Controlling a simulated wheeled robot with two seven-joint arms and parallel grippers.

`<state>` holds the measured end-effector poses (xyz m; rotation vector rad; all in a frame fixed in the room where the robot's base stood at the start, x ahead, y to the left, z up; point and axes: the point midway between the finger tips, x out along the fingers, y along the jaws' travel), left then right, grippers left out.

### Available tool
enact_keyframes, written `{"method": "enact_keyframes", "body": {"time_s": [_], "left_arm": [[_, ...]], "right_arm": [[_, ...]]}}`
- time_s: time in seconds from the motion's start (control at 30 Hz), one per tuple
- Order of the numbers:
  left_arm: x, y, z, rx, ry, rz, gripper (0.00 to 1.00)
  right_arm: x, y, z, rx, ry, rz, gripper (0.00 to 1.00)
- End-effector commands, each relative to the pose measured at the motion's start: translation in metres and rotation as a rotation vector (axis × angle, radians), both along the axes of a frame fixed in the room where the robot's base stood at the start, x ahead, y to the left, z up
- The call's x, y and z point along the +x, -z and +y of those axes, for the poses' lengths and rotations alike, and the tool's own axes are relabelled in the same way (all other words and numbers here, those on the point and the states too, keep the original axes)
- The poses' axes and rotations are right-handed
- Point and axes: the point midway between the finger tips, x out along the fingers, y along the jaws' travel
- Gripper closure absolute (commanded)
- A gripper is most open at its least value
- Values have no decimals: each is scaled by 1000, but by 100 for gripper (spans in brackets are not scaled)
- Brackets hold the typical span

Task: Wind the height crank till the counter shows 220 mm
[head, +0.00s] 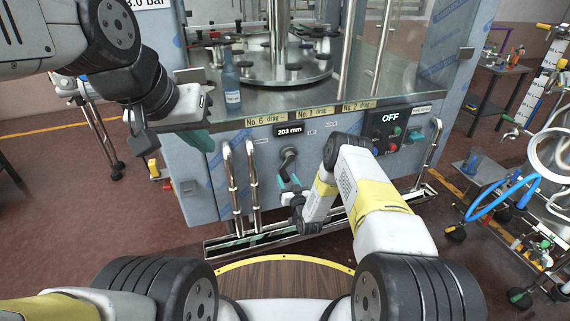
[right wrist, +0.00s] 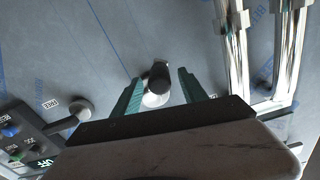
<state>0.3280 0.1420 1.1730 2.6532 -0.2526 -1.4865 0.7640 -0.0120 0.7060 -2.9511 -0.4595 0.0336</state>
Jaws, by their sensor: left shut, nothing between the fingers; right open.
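The counter (head: 289,130) on the machine's front panel reads 203 mm. The dark height crank (head: 288,160) is below it, its arm pointing down. My right gripper (head: 289,183) is at the crank's lower end. In the right wrist view, the open teal fingers (right wrist: 158,92) stand on either side of the crank's dark knob (right wrist: 159,76), with a gap visible on each side. My left gripper (head: 201,139) is shut and empty, in front of the machine's left corner, away from the crank; its fingers are partly hidden.
Two upright chrome handles (head: 241,185) stand left of the crank. A control box reading OFF (head: 391,117) is at right. A blue bottle (head: 231,82) stands on the machine's deck. A metal rail (head: 225,244) runs along the base.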

Motion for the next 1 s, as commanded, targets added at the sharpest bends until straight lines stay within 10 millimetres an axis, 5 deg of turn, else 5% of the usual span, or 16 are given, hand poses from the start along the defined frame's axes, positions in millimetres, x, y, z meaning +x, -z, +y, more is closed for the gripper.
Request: {"method": "enact_keyframes", "body": {"time_s": [0.2,0.47,0.77,1.0], "left_arm": [[0,0,0,0,0,0,100],[0,0,0,0,0,0,100],[0,0,0,0,0,0,100],[0,0,0,0,0,0,100]], "right_arm": [[20,0,7,-1,0,0,50],[22,0,7,-1,0,1,50],[22,0,7,-1,0,1,100],[22,0,7,-1,0,1,100]]}}
